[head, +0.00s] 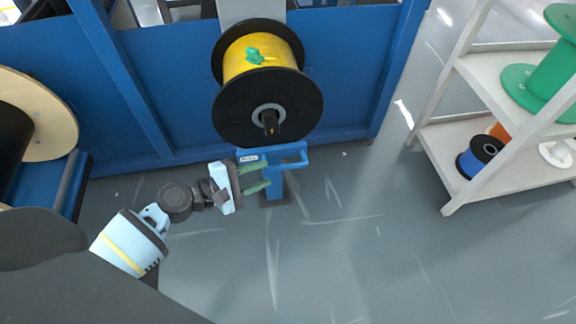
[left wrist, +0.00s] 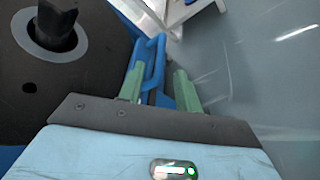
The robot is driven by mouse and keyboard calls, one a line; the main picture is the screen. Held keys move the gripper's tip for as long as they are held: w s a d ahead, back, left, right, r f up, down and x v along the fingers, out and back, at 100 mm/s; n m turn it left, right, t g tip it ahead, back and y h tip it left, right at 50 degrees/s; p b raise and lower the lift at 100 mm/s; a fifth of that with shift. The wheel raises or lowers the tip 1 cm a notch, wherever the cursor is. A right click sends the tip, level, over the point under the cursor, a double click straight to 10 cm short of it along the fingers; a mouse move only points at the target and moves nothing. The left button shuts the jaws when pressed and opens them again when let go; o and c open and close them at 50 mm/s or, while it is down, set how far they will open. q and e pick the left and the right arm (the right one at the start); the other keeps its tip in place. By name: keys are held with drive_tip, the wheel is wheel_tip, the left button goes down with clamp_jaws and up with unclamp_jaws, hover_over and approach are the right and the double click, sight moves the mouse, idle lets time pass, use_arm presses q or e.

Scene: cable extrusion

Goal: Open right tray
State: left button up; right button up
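A blue bracket with a loop-shaped handle (head: 292,154) stands on a short blue post in front of the spool, with a small label on its left part. I cannot tell whether it is the right tray. My left gripper (head: 267,174) is just left of the post, its two green fingers apart and pointing right at the bracket. In the left wrist view the fingers (left wrist: 160,72) are open, and part of the blue handle (left wrist: 151,62) shows between and beyond them. Contact cannot be told. My right gripper is not in view.
A black-flanged spool of yellow cable (head: 262,68) sits on a blue frame (head: 180,75) above the bracket. A wooden-flanged reel (head: 48,112) is at the left. White shelves (head: 478,122) with several spools stand at the right. The grey floor between is clear.

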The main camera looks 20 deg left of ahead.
sight(278, 169)
use_arm(q)
drive_tip(key=b+x, duration=0.1)
drive_tip(key=x, duration=0.5)
drive_tip(key=shift+w+d+f+b, duration=0.1)
drive_tip(key=shift+w+d+b, duration=0.15)
drive_tip(key=shift+w+b, duration=0.05)
drive_tip(key=shift+w+d, duration=0.2)
drive_tip(key=shift+w, duration=0.05)
drive_tip(key=c, duration=0.7)
clamp_jaws()
